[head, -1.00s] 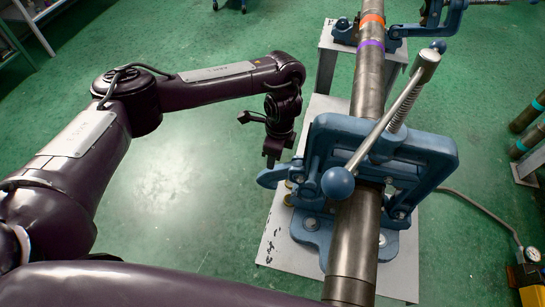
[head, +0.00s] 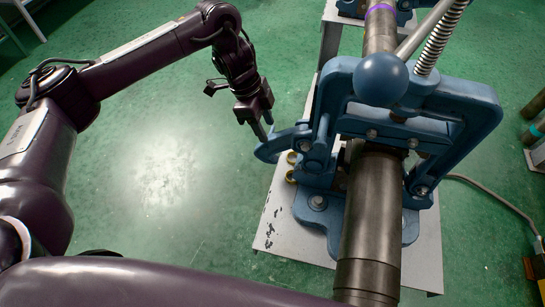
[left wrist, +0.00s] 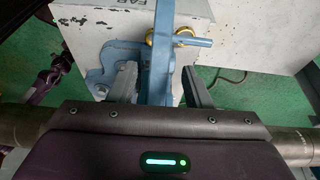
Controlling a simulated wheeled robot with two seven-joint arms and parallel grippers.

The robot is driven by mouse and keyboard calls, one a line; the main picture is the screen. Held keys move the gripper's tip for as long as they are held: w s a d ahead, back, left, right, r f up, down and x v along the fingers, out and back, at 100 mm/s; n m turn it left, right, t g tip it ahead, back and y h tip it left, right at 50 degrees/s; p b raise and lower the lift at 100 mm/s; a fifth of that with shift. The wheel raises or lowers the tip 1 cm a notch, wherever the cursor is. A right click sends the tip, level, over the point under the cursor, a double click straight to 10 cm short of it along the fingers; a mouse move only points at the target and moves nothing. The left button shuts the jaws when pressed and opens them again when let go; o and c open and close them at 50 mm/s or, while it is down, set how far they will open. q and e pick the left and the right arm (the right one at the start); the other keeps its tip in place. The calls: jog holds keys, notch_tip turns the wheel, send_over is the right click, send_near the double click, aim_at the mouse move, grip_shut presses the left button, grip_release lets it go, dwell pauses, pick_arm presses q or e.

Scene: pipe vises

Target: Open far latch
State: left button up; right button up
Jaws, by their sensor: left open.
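A blue pipe vise (head: 340,78) clamps a dark steel pipe (head: 372,215). Its blue latch handle (head: 268,152) sticks out at the vise's left side. My left gripper (head: 262,132) points down at this handle from above. In the left wrist view the two fingers (left wrist: 160,88) are open, with a blue upright latch bar (left wrist: 161,50) between them. I see gaps on both sides of the bar. Brass-coloured round parts (left wrist: 157,37) sit beside it. The stand there carries lettering that looks like "FAR", cut off by the frame. My right gripper is out of view.
The vise stands on a white plate (head: 283,225) over a green floor. A large blue ball (head: 381,79) on a lever rises above the vise. Another vise stands farther back at the top. A grey hose lies at right. The floor left of the plate is clear.

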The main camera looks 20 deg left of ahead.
aim_at(269, 137)
pick_arm(q)
jog(key=shift+a+f+h+b, duration=0.25)
jog(key=shift+a+h+b, duration=0.15)
jog(key=shift+b, duration=0.35)
jog(key=x, duration=0.7)
jog(key=shift+d+f, duration=0.15)
jog(key=shift+f, duration=0.05)
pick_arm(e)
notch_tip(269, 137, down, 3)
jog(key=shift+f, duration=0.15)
pick_arm(q)
jog(key=shift+c, duration=0.5)
grip_shut()
